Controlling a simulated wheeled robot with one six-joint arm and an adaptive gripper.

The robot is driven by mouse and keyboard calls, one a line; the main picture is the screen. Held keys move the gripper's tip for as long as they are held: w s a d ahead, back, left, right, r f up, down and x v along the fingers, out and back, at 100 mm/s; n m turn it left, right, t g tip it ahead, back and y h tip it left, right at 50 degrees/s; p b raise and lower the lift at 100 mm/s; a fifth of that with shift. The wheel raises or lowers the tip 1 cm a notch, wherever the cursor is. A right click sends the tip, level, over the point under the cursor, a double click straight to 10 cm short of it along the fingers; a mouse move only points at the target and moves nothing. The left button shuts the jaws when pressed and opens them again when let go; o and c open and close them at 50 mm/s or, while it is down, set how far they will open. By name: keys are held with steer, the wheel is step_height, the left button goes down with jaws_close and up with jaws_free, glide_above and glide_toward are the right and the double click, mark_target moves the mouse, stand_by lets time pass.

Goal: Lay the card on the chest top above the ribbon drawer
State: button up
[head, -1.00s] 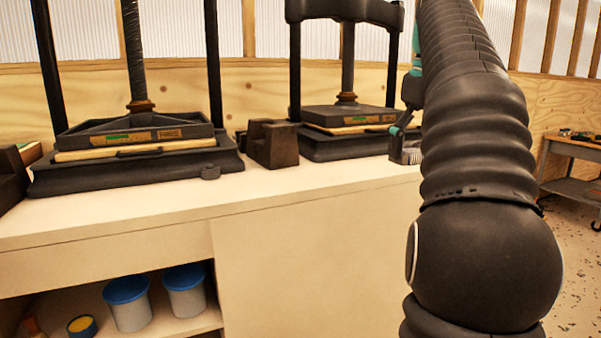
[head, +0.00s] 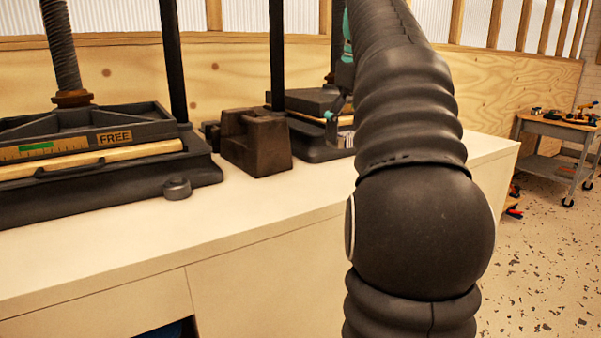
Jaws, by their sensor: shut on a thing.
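My gripper (head: 336,116) shows only in part, at the far end of my arm and mostly hidden behind it. It is over the bench, beside the farther press. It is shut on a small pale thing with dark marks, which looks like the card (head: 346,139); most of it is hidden. No chest top or ribbon drawer can be made out in this view.
A near press (head: 95,150) with a label reading FREE stands on the pale bench (head: 235,215). A dark block (head: 256,145) sits between it and the farther press (head: 308,103). A tool cart (head: 560,130) stands at right.

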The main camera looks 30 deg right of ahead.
glide_above(305, 185)
steer(key=f, duration=0.5)
steer(key=shift+s+f, duration=0.2)
steer(key=shift+s, duration=0.05)
steer(key=shift+f+b, duration=0.4)
steer(key=shift+f, duration=1.55)
steer(key=shift+f, duration=0.15)
steer(key=o, duration=0.9)
steer(key=shift+o, duration=0.2)
